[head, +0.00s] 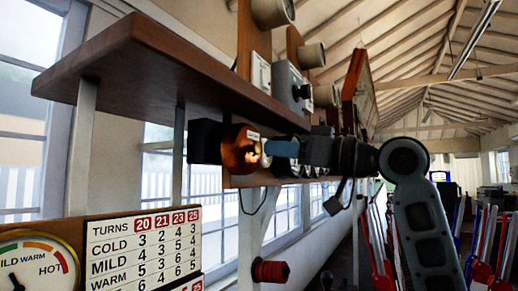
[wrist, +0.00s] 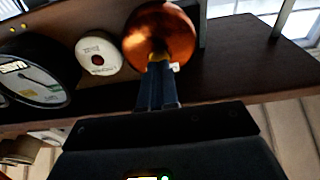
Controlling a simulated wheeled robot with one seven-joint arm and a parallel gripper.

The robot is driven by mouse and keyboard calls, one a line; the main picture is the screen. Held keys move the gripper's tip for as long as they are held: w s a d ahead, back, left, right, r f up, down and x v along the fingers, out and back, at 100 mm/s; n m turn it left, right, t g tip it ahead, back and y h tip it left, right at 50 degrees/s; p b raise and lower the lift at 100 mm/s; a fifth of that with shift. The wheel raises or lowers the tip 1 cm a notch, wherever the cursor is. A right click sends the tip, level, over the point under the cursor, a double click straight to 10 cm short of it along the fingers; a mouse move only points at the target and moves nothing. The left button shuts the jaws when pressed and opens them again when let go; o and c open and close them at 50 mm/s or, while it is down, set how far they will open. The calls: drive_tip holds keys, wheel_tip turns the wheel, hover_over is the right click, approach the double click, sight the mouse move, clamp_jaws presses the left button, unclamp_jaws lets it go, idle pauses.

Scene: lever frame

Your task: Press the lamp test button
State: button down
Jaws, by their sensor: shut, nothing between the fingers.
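My gripper (head: 272,149) reaches in from the right, its fingers shut and empty, with the tips at a round copper-coloured fitting (head: 238,152) under the wooden shelf. In the wrist view the shut fingertips (wrist: 159,66) overlap the lower middle of this copper fitting (wrist: 160,32); I cannot tell whether they touch it. A small white label shows beside the tips. A round white piece with a dark red centre (wrist: 97,55) and small lettering sits left of the fitting. The lettering is too small to read, so I cannot tell which piece is the lamp test button.
A dark-rimmed dial (wrist: 34,72) is at the left in the wrist view. The wooden shelf (head: 130,72) overhangs the fitting. A number chart (head: 143,250) and a heat gauge (head: 35,268) are at lower left. Red and blue levers (head: 378,255) stand at right.

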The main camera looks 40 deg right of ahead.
drive_tip(key=shift+w, duration=0.1)
idle(0.4)
drive_tip(key=shift+x, duration=0.8)
drive_tip(key=shift+v, duration=0.8)
drive_tip(key=v, duration=0.5)
drive_tip(key=shift+r, duration=0.4)
drive_tip(key=b+v, duration=0.2)
drive_tip(key=v, duration=0.6)
